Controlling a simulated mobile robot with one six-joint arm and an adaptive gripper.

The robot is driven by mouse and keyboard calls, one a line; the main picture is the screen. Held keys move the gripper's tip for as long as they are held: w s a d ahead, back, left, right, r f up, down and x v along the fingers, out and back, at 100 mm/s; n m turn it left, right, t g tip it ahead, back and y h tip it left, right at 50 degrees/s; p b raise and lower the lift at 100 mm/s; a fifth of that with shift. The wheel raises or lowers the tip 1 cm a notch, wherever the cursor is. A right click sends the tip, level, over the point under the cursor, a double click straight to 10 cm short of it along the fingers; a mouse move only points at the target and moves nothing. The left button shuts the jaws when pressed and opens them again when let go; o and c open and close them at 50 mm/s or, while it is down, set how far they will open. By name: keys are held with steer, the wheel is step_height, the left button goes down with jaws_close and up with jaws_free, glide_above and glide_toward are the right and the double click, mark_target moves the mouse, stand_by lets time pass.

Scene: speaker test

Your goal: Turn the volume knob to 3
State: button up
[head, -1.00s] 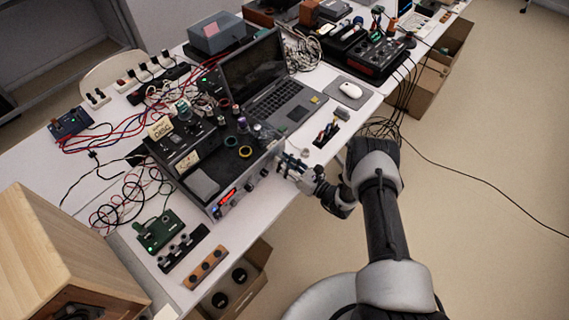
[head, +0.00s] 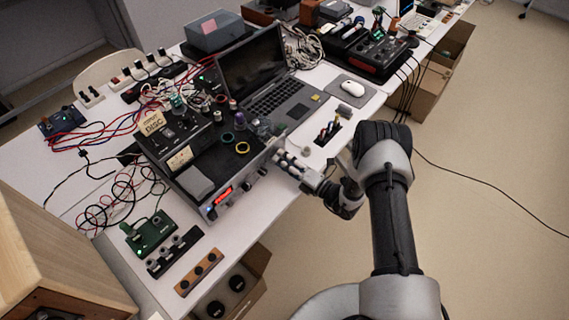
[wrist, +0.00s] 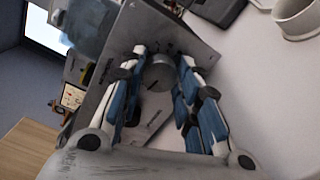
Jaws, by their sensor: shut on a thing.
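The amplifier, a dark box with a silver front panel and a red display (head: 222,195), stands at the table's front edge in the head view. My gripper (head: 281,158) is at the right end of this panel. In the wrist view my gripper (wrist: 160,78) has its blue-padded fingers on either side of a round grey knob (wrist: 160,74) on the panel (wrist: 150,28), shut on it. The knob's marks are too blurred to read. In the head view my gripper hides this knob. Other small knobs (head: 261,171) show left of my gripper.
A laptop (head: 279,107) stands behind the amplifier, with glue rolls and small jars on its top. A white mouse (head: 352,88) and a pen holder (head: 328,133) are to the right. A wooden speaker (head: 45,250) fills the lower left. Open floor lies right.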

steer(key=m+b, duration=0.1)
steer(key=m, duration=0.3)
steer(key=shift+m, duration=0.4)
stand_by(0.4)
steer(key=o, duration=1.1)
steer(key=v, duration=1.2)
steer(key=shift+s, duration=0.1)
steer(key=shift+r, duration=0.1)
